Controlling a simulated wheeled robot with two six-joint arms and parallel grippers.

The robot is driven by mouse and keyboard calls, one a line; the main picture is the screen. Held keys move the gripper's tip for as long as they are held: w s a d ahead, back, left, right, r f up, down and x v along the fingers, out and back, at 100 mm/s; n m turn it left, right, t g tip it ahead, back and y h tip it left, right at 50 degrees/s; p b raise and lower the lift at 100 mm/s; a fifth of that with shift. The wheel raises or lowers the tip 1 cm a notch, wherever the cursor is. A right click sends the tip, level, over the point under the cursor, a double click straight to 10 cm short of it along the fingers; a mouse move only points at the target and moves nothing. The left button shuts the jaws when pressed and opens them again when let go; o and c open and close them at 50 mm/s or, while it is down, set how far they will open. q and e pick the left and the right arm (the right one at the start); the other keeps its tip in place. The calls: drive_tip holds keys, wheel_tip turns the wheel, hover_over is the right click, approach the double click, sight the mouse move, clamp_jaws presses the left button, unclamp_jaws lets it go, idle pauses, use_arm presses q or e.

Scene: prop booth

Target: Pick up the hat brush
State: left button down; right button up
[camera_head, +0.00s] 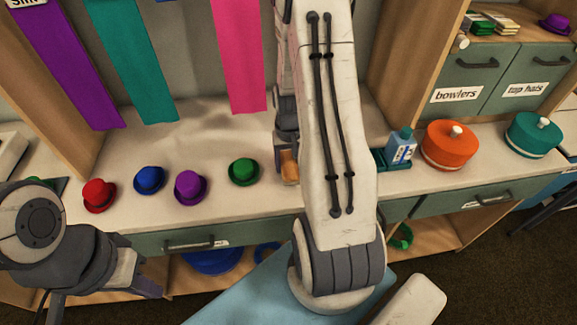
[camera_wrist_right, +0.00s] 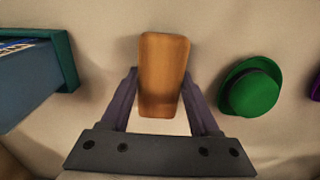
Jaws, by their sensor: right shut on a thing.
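The hat brush, a wooden block with an orange-brown grain, shows in the right wrist view (camera_wrist_right: 163,75) between the two fingers of my right gripper (camera_wrist_right: 162,98). The fingers are shut on its sides. In the head view a small part of the brush (camera_head: 289,166) shows beside my right arm, which hides most of that gripper. I cannot tell whether the brush touches the counter. My left gripper (camera_head: 140,274) is at the lower left, in front of the counter, away from the brush. Whether its fingers are open is unclear.
Red (camera_head: 99,194), blue (camera_head: 149,179), purple (camera_head: 190,187) and green (camera_head: 243,171) hats stand in a row on the counter (camera_head: 150,215). Right of my right arm are a blue bottle (camera_head: 401,148) in a green tray, an orange round box (camera_head: 448,148) and a teal round box (camera_head: 533,136).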

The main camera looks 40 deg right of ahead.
sight(289, 162)
wheel_tip(289, 162, up, 10)
idle(0.5)
